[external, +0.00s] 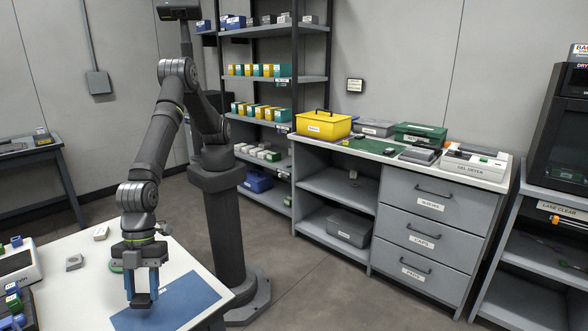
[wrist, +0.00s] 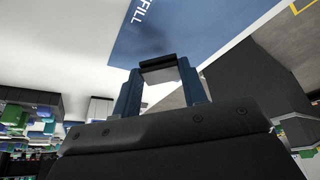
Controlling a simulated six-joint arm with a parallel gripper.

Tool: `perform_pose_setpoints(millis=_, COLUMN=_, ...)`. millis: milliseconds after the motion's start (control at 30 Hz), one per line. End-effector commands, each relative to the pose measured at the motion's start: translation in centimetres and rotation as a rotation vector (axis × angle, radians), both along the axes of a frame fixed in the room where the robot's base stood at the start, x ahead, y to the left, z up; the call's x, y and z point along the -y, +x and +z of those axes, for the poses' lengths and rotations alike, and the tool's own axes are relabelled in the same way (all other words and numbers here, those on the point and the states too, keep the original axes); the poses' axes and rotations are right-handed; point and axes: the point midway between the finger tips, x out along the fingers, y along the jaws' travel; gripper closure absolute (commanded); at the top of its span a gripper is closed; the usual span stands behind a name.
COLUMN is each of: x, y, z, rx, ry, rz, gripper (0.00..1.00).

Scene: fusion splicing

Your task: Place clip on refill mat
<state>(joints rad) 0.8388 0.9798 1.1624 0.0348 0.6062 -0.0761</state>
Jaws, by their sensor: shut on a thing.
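The refill mat (external: 188,303) is a flat blue sheet on the white table. It also shows in the wrist view (wrist: 200,22), with white lettering that reads "FILL". My gripper (external: 141,291) points down at the mat's left part, its two blue fingers shut on the clip (external: 141,300). The clip is a small dark piece with a grey face, and in the wrist view (wrist: 160,73) it sits between the fingertips. It appears to be above the mat. I cannot tell how large the gap is. The clip's far side is hidden.
The white table (external: 95,262) has a small grey block (external: 74,262) and a pale block (external: 101,233) behind my gripper. Devices with coloured parts (external: 18,265) stand at the table's left edge. A green round item (external: 116,266) is partly hidden behind my gripper. The mat's right part is clear.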

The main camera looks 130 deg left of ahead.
Motion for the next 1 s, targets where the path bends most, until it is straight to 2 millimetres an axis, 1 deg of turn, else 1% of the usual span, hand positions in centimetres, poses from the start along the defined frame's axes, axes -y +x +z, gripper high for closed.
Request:
perform_pose_setpoints(millis=100, x=0.0, y=-0.1, z=-2.0, rx=-0.002, ry=0.002, rz=-0.001, gripper=0.82)
perform_pose_setpoints(millis=200, x=0.0, y=-0.1, z=-3.0, rx=0.0, ry=0.001, rz=-0.001, gripper=0.82)
perform_pose_setpoints(millis=567, x=0.0, y=-0.1, z=-3.5, rx=0.0, ry=0.001, rz=-0.001, gripper=0.82)
perform_pose_setpoints(millis=600, x=0.0, y=-0.1, z=-3.4, rx=0.0, ry=0.0, rz=-0.001, gripper=0.55)
perform_pose_setpoints(millis=667, x=0.0, y=-0.1, z=-3.4, rx=0.0, ry=0.0, rz=-0.001, gripper=0.43)
perform_pose_setpoints(millis=700, x=0.0, y=-0.1, z=-3.4, rx=0.0, ry=0.0, rz=-0.001, gripper=0.39)
perform_pose_setpoints(millis=1000, x=0.0, y=-0.1, z=-3.2, rx=0.001, ry=0.0, rz=-0.001, gripper=0.39)
